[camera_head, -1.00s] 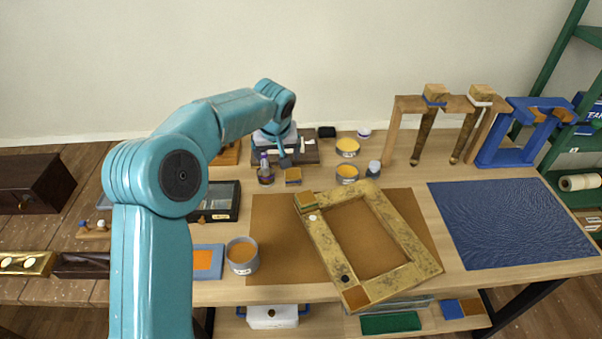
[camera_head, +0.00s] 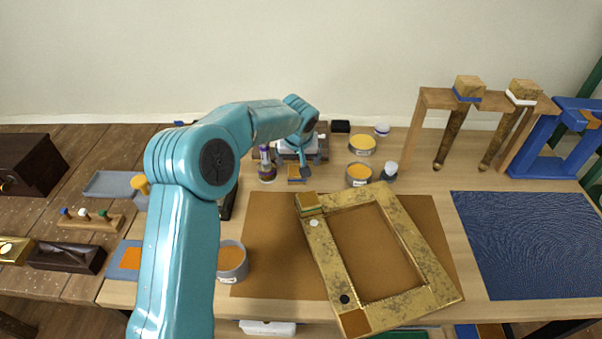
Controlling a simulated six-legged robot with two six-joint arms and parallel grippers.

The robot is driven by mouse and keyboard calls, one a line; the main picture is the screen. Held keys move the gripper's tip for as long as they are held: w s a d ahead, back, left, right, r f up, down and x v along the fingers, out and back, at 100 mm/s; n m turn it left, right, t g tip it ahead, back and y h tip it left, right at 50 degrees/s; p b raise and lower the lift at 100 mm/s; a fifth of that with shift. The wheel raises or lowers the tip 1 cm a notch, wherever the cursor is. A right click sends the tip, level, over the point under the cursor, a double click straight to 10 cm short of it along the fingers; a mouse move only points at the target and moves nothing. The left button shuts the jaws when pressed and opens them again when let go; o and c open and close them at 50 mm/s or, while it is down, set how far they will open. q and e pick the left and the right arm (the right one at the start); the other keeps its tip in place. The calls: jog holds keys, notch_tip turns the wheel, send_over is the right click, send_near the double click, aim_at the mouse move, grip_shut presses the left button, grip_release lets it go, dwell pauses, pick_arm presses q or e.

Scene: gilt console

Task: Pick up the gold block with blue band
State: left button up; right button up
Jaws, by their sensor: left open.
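A gold block with a blue band (camera_head: 468,87) tops a mottled gold leg hanging in the wooden rack at the upper right. A similar gold block with a white band (camera_head: 523,90) hangs to its right. A small gold-brown block (camera_head: 294,171) sits on the table at the back, and its band is too small to make out. My left gripper (camera_head: 305,174) is open, pointing down right beside this small block and partly in front of it. I cannot tell whether they touch. My right gripper is out of view.
A gilt frame (camera_head: 430,267) lies on a brown mat (camera_head: 262,262), with a small stacked block (camera_head: 309,203) on its corner. A purple-topped bottle (camera_head: 266,167) and orange tins (camera_head: 359,173) stand near the gripper. A blue textured mat (camera_head: 525,245) lies clear at right.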

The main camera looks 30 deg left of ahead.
aim_at(297, 172)
pick_arm(q)
jog(key=a+f, duration=0.1)
jog(key=f, duration=0.2)
jog(key=shift+a+p, duration=0.3)
jog(key=shift+a, duration=0.05)
jog(key=shift+w+d+f, duration=0.1)
jog(key=shift+w+f, duration=0.7)
jog(key=shift+f, duration=0.3)
jog(key=p+x, duration=0.2)
jog(key=x, duration=0.2)
jog(key=shift+w+a+f, duration=0.1)
jog(key=shift+w+a, duration=0.1)
jog(key=shift+w+f, duration=0.15)
jog(key=shift+f, duration=0.1)
jog(key=shift+r, duration=0.1)
jog(key=shift+s+a, duration=0.1)
jog(key=shift+s, duration=0.1)
jog(key=c, duration=0.9)
jog(key=shift+w, duration=0.15)
jog(key=shift+c, duration=0.8)
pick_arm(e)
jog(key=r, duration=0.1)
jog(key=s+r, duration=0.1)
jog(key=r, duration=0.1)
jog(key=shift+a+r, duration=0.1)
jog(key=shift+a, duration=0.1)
